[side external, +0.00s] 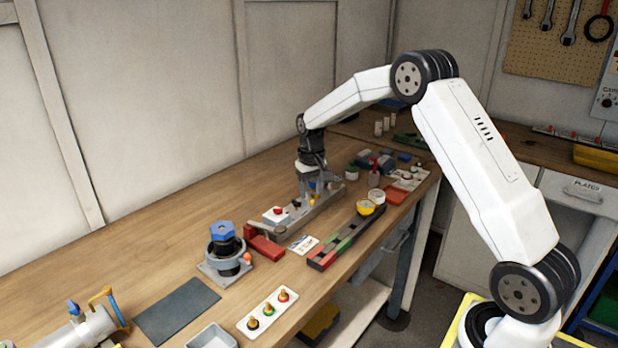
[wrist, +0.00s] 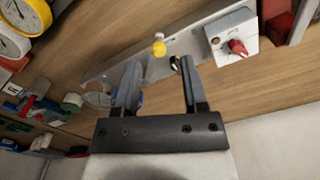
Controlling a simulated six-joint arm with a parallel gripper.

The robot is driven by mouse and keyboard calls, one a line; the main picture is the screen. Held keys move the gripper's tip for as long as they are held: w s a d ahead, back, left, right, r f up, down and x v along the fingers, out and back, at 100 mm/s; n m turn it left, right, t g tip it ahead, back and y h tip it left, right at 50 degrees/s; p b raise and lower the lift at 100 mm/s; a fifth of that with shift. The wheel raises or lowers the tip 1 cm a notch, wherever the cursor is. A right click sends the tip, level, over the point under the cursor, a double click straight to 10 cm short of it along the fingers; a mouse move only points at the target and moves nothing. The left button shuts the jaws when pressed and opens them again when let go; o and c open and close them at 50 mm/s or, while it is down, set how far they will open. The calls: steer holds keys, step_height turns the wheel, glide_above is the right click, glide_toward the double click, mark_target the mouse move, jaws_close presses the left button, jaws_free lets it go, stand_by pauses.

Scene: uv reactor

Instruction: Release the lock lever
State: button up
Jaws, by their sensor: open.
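A long grey metal fixture (wrist: 110,68) lies on the wooden bench; it also shows in the side view (side external: 322,206). A small yellow ball knob (wrist: 158,48) on a pale stem stands at the fixture, probably the lock lever's end. A small black and yellow part (wrist: 176,63) is beside the right finger. My gripper (wrist: 160,63) is open and empty, with the yellow knob showing between and just beyond its fingertips. In the side view my gripper (side external: 312,183) points down over the fixture and hides part of it. I cannot tell whether a finger touches anything.
A grey box with a red knob (wrist: 237,47) sits at the fixture's end, close by. A red vise-like block (side external: 264,247), a blue-topped device (side external: 226,245) and a red-green-black tray (side external: 346,240) are nearby.

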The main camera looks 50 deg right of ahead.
steer(key=shift+r, duration=2.2)
steer(key=shift+a, duration=0.1)
steer(key=s+a+f+n+t, duration=0.1)
steer(key=s+a+f+n, duration=0.1)
steer(key=s+a, duration=0.6)
steer(key=s+a+f+n+t, duration=0.1)
steer(key=s+a+f+n, duration=0.1)
steer(key=s+a, duration=0.7)
steer(key=s, duration=0.6)
steer(key=shift+n+t, duration=0.3)
